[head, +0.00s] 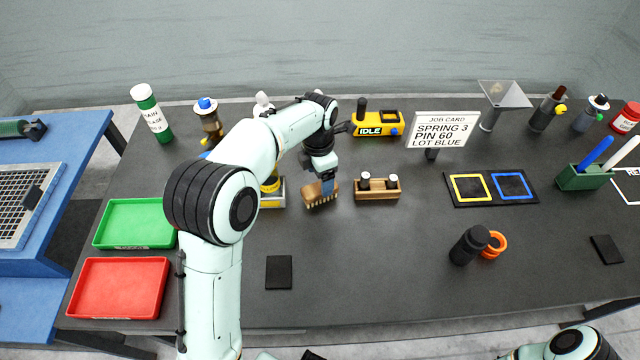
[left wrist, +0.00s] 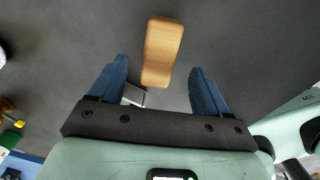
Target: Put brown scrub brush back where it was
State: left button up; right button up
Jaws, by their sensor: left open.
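The brown scrub brush (head: 314,196) is on the dark table near its middle, its pale bristles facing down. In the left wrist view, its wooden back (left wrist: 162,50) shows bare, mostly beyond the fingertips, with its near end reaching between them. My left gripper (head: 328,180) is open at the brush, with a blue finger apart from it on each side. In the head view the gripper partly hides the brush. My right gripper is out of view; only part of my right arm shows at the bottom right.
A small wooden holder (head: 377,190) stands just right of the brush, and a yellow-and-grey item (head: 271,192) just left. A dark square pad (head: 279,272) lies in front. Green (head: 135,222) and red (head: 118,287) trays are at left. The table's front centre is mostly clear.

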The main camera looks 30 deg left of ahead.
aim_at(319, 187)
pick_arm(q)
notch_tip(319, 187, up, 6)
jog(key=shift+f+p, duration=0.1)
jog(key=shift+p, duration=0.25)
dwell(0.4)
